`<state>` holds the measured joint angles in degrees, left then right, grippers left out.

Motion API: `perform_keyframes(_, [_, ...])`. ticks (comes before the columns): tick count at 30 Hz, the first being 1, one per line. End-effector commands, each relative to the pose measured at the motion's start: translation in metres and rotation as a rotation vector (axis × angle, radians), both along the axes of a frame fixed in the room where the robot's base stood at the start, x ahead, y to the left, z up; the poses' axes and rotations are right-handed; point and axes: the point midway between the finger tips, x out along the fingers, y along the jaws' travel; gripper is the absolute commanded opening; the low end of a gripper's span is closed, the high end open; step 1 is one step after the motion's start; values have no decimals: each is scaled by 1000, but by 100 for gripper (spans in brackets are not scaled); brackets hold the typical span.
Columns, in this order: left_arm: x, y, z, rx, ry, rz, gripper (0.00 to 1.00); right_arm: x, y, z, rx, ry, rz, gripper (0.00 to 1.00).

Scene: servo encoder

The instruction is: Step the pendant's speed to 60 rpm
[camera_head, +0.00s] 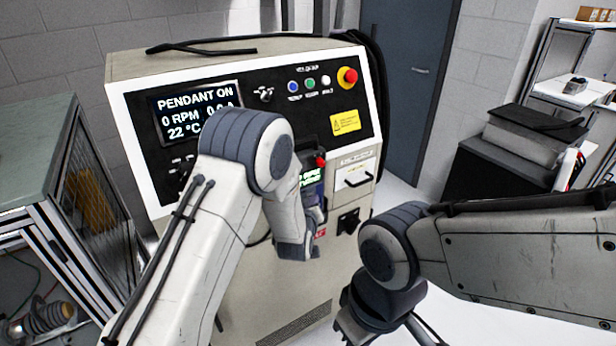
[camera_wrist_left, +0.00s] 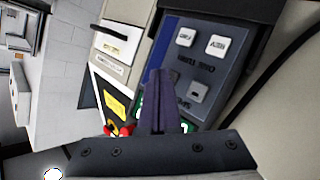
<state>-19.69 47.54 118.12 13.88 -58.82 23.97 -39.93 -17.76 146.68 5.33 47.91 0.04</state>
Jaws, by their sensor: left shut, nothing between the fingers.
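The pendant (camera_wrist_left: 222,68) fills the upper middle of the left wrist view, turned nearly upside down, with a dark blue face and pale keys. Two light keys (camera_wrist_left: 201,41) sit at its top, and a grey key (camera_wrist_left: 198,92) with a dash sits lower. In the head view the pendant (camera_head: 312,182) is partly hidden behind my left wrist; its small screen has green text. My right gripper (camera_head: 382,318) hangs low, cut off by the frame.
The cabinet's display (camera_head: 198,106) reads PENDANT ON, 0 RPM and 22 °C. A red emergency button (camera_head: 347,77) and several small buttons sit on the panel. A drawer (camera_head: 353,178) is right of the pendant. A cart (camera_head: 511,160) and shelves stand at right.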

Motion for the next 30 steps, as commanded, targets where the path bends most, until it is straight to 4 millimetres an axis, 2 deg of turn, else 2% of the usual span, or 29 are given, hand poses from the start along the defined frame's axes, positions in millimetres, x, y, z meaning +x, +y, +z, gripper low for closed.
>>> perform_keyframes(18, [-11, -8, 0, 0, 0, -1, 0, 0, 0, -5, 0, 0, 0, 0])
perform_keyframes(30, [-42, -31, -1, 0, 0, -2, 0, 0, 0, -14, 0, 0, 0, 0])
